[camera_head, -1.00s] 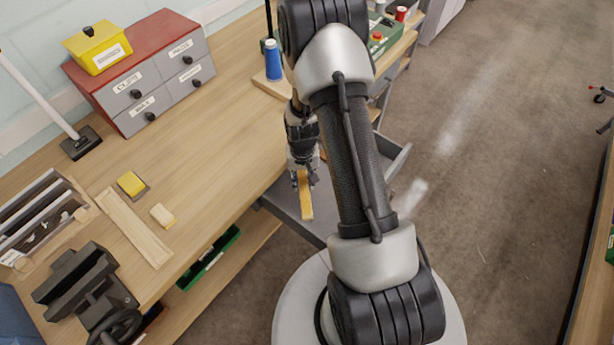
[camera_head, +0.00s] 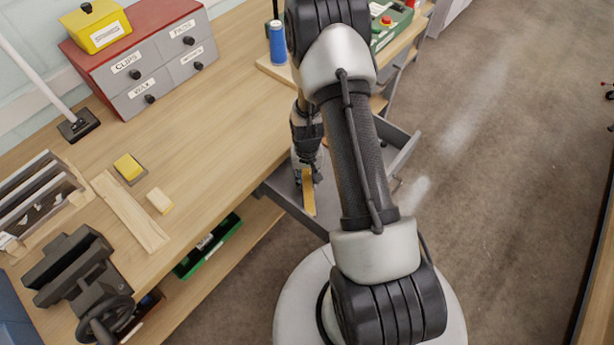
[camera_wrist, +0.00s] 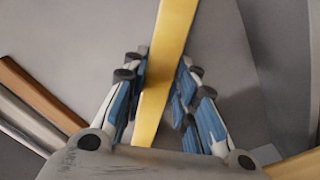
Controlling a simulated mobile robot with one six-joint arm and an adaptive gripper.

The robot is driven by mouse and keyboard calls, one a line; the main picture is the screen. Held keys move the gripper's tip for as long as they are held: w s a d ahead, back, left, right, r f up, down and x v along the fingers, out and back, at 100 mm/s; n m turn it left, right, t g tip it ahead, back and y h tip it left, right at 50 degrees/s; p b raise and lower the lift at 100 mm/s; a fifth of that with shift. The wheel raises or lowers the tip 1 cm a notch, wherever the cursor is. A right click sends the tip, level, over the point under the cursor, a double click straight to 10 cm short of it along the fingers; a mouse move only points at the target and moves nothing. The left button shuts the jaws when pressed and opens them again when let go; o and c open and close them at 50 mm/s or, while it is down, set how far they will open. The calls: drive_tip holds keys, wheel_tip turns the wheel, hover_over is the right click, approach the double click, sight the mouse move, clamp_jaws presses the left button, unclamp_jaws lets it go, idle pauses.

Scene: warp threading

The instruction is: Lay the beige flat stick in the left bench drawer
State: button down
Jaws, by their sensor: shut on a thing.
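The beige flat stick (camera_head: 308,193) shows as a yellowish strip at my gripper (camera_head: 305,172), over the open grey bench drawer (camera_head: 279,200). In the wrist view the stick (camera_wrist: 172,45) runs between the two blue-padded fingers of my gripper (camera_wrist: 157,92), which are shut on it. The stick points away from the palm, over a plain grey surface (camera_wrist: 90,40) that looks like the drawer floor. I cannot tell whether the stick touches it. My arm hides much of the drawer in the head view.
The wooden bench top (camera_head: 215,150) lies left of the drawer. It carries a red-and-grey drawer cabinet (camera_head: 150,60), a yellow block (camera_head: 128,167), a pale block (camera_head: 159,201), a wooden strip (camera_head: 130,212) and a dark vise (camera_head: 80,275). A green bin (camera_head: 208,247) sits below.

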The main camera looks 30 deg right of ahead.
sight(307, 180)
drive_tip(key=shift+f+b, duration=0.55)
drive_tip(key=shift+f, duration=0.1)
drive_tip(key=c, duration=1.2)
unclamp_jaws()
drive_tip(key=shift+r, duration=0.1)
wheel_tip(307, 180, up, 12)
